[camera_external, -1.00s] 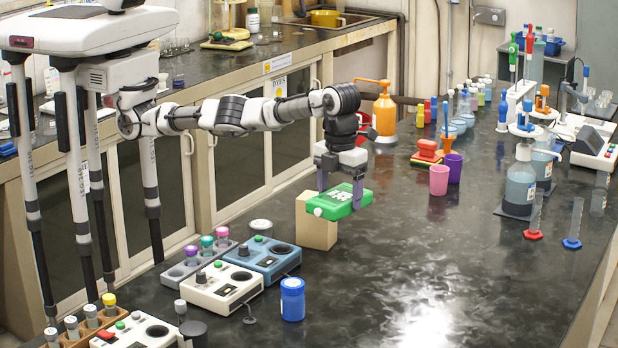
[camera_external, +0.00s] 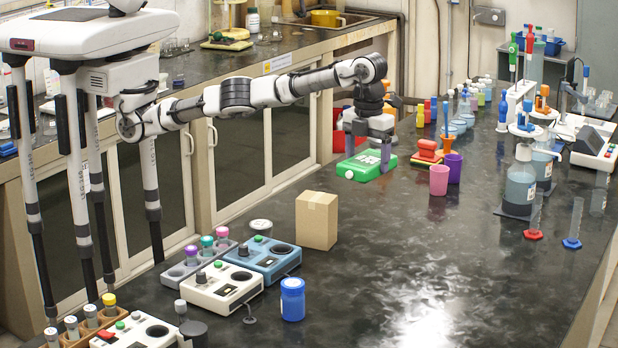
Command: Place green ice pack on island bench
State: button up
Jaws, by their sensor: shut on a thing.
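The green ice pack (camera_external: 362,166) is a flat green block with a white label and a white cap at its left end. My gripper (camera_external: 367,156) is shut on it from above. It is held level near the back left edge of the island bench (camera_external: 430,262), which has a dark, glossy top. Whether the pack touches the bench top or hangs just above it I cannot tell. The orange pump bottle seen earlier is mostly hidden behind my wrist.
A cardboard box (camera_external: 316,221) stands on the bench in front of the pack. Pink (camera_external: 439,180) and purple (camera_external: 453,167) cups and a red block (camera_external: 427,152) stand to its right. The bench's middle is clear.

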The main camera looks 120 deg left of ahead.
jog(key=s+a+b, duration=0.1)
jog(key=s+a, duration=0.2)
jog(key=a, duration=0.5)
jog(key=s+a+b, duration=0.1)
jog(key=s+a, duration=0.2)
jog(key=a, duration=0.5)
jog(key=n+b, duration=0.1)
jog(key=b, duration=0.2)
send_over(357, 201)
notch_tip(357, 201, down, 2)
notch_tip(357, 201, down, 15)
jog(key=shift+a+r+b, duration=0.1)
jog(key=shift+r+b, duration=0.05)
jog(key=shift+b, duration=0.2)
jog(key=shift+f, duration=2.45)
jog(key=shift+f, duration=0.1)
jog(key=shift+f+p, duration=0.1)
jog(key=shift+p, duration=0.2)
jog(key=o, duration=1.2)
notch_tip(357, 201, up, 12)
